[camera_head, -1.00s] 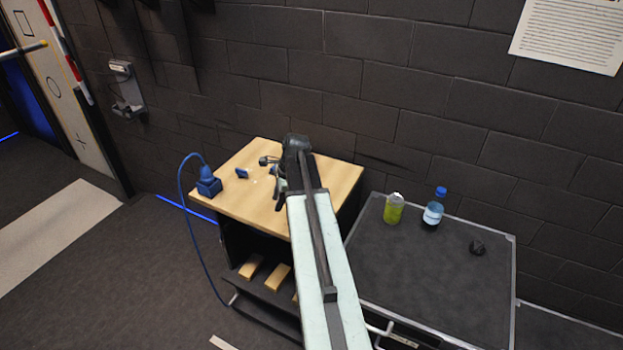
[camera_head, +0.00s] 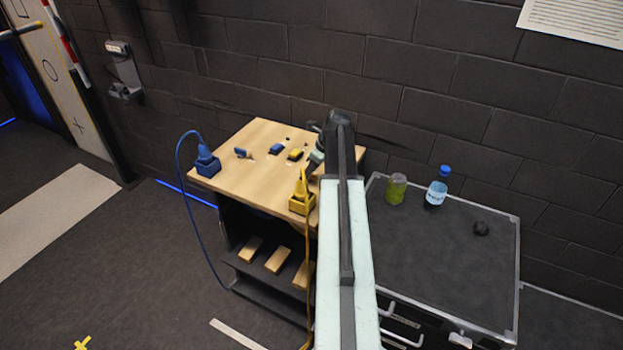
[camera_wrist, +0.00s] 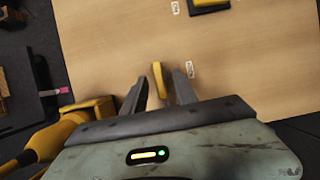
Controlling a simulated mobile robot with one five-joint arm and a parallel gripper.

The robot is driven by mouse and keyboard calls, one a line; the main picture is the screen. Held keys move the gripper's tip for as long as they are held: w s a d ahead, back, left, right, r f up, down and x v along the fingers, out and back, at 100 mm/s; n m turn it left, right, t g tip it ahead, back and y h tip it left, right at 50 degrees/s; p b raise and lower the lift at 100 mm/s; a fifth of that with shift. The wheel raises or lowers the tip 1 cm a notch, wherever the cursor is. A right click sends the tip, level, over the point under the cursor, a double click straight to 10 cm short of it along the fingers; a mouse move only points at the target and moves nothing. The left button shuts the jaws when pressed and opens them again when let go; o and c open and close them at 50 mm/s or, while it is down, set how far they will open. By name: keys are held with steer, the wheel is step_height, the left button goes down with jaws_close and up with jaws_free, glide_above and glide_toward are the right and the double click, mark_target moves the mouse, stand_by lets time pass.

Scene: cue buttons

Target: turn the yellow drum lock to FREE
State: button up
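A narrow yellow bar (camera_wrist: 159,78) shows between my gripper's fingers in the wrist view. It may be part of the yellow drum lock; its base is hidden and I cannot tell. My gripper (camera_wrist: 161,88) is open, one finger on each side of the bar, with small gaps. In the head view my gripper (camera_head: 317,158) is over the right part of the wooden top, and my arm hides what is under it. Small white labels (camera_wrist: 190,69) lie on the wood; their words are too small to read.
The wooden top (camera_head: 255,135) also bears a yellow connector block (camera_head: 302,201) with a yellow cable, a blue connector block (camera_head: 207,162), blue pieces (camera_head: 275,148) and a yellow piece (camera_head: 295,154). A black case (camera_head: 440,240) at right bears a can (camera_head: 396,190) and a bottle (camera_head: 437,187).

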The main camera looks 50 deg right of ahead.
steer(key=shift+w+f, duration=0.1)
steer(key=shift+f, duration=0.1)
jaws_close()
steer(key=shift+d+n, duration=0.1)
steer(key=shift+n, duration=0.2)
steer(key=n, duration=0.1)
steer(key=n+y, duration=0.1)
steer(key=n, duration=0.1)
steer(key=shift+w+d+n+g+y, duration=0.2)
steer(key=shift+d+n+g+y, duration=0.05)
steer(key=shift+n+g+y, duration=0.05)
steer(key=n, duration=0.2)
steer(key=n+g+y, duration=0.1)
steer(key=n, duration=0.1)
steer(key=shift+w+d, duration=0.15)
steer(key=shift+w, duration=0.05)
steer(key=n, duration=0.2)
steer(key=n+g, duration=0.1)
steer(key=n, duration=0.1)
steer(key=n+g, duration=0.1)
steer(key=shift+w+n+y, duration=0.3)
steer(key=shift+n, duration=0.1)
steer(key=shift+w+n+g, duration=0.15)
steer(key=shift+n+g, duration=0.75)
steer(key=shift+n, duration=1)
